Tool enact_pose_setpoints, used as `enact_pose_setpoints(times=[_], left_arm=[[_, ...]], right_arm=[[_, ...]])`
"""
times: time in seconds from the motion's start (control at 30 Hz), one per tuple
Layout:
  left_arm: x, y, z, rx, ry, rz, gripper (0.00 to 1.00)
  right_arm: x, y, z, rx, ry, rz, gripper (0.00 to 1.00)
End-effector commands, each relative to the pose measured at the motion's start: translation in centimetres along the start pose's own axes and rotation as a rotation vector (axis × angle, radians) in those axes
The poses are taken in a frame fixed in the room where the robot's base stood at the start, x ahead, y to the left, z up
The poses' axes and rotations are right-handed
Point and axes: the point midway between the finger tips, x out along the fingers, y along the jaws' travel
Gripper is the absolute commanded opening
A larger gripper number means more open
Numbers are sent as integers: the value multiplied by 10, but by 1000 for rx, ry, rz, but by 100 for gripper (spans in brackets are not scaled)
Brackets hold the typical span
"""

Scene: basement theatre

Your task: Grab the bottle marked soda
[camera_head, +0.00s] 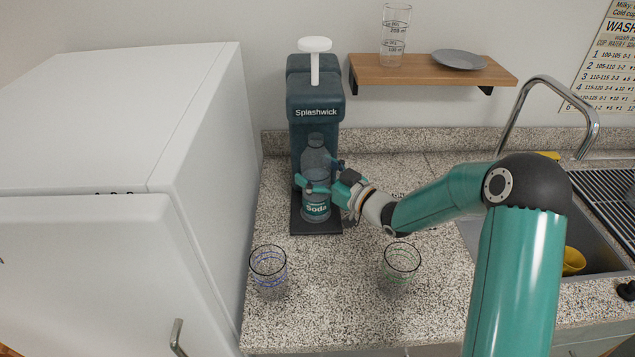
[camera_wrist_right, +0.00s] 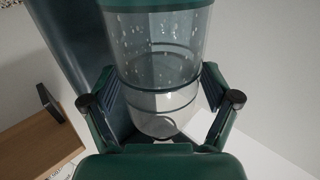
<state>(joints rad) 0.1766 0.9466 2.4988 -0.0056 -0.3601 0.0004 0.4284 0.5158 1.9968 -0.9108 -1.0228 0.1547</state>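The soda bottle (camera_head: 317,209) is clear, with a teal label reading "Soda". It stands upright at the front of the dark teal Splashwick machine (camera_head: 302,136). My right gripper (camera_head: 320,178) reaches in from the right, with its fingers on either side of the bottle. In the right wrist view the clear bottle (camera_wrist_right: 158,85) fills the space between the fingers of the right gripper (camera_wrist_right: 160,78). I cannot tell whether the fingers press on it or stand just clear. My left gripper is not in view.
Two clear glasses, one blue-marked (camera_head: 268,275) and one green-marked (camera_head: 399,270), stand on the counter (camera_head: 330,305) in front. A white fridge (camera_head: 190,150) is at left. A sink with a faucet (camera_head: 535,82) is at right. A wooden shelf (camera_head: 420,74) is above.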

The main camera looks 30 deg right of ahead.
Motion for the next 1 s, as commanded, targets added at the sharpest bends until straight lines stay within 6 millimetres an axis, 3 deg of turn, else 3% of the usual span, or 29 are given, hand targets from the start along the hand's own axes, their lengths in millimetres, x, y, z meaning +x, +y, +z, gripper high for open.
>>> enact_pose_setpoints(times=[0.07, 0.43, 0.77, 1.0], left_arm=[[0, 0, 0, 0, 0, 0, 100], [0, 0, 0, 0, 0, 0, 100], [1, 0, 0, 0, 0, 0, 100], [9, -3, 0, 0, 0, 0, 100]], right_arm=[[0, 0, 0, 0, 0, 0, 67], [0, 0, -2, -1, 4, 1, 5], [0, 1, -5, -2, 5, 1, 5], [-1, 1, -24, -6, 9, 3, 5]])
